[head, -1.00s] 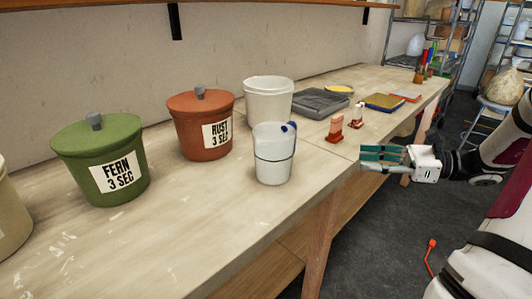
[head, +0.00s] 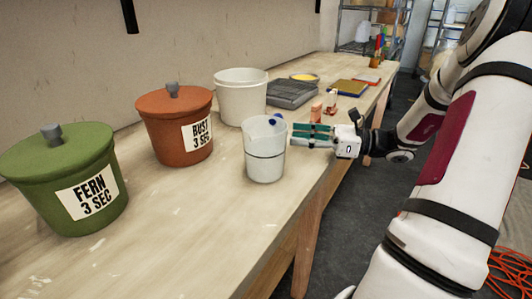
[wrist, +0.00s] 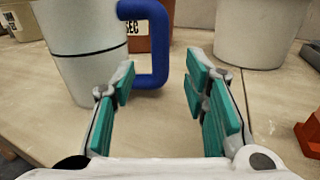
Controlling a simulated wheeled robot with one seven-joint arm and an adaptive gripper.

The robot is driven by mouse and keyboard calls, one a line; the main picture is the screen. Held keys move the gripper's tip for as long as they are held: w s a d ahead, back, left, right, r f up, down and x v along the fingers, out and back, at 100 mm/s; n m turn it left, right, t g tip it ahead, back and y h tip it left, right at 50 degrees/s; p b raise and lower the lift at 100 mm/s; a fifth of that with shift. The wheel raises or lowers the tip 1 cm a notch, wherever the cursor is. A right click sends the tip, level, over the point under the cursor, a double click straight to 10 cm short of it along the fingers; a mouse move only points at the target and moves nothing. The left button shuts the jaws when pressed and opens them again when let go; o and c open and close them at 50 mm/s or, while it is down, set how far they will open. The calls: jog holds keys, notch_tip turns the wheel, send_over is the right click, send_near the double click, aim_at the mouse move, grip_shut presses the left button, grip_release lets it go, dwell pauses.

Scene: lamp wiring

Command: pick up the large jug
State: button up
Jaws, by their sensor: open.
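The large jug (head: 265,160) is a pale, translucent vessel with a dark line around it and a blue handle. It stands upright near the front edge of the bench. In the wrist view the jug (wrist: 88,50) is at the left, and its blue handle (wrist: 160,45) shows between and beyond the fingertips. My gripper (head: 297,136) is just right of the jug, pointing at its handle side. In the wrist view my gripper (wrist: 160,85) has its teal-padded fingers spread apart with nothing gripped. I cannot tell whether the fingers overlap the handle in depth.
A rust-coloured pot (head: 172,125) and a green pot (head: 62,180), both lidded, stand to the left. A white bucket (head: 240,97) is behind the jug. A grey tray (head: 290,93) and a small orange-red item (head: 316,112) lie beyond. Bare bench is in front of the pots.

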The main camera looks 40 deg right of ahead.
jog(key=shift+b+x, duration=0.85)
jog(key=shift+x, duration=2.3)
grip_shut()
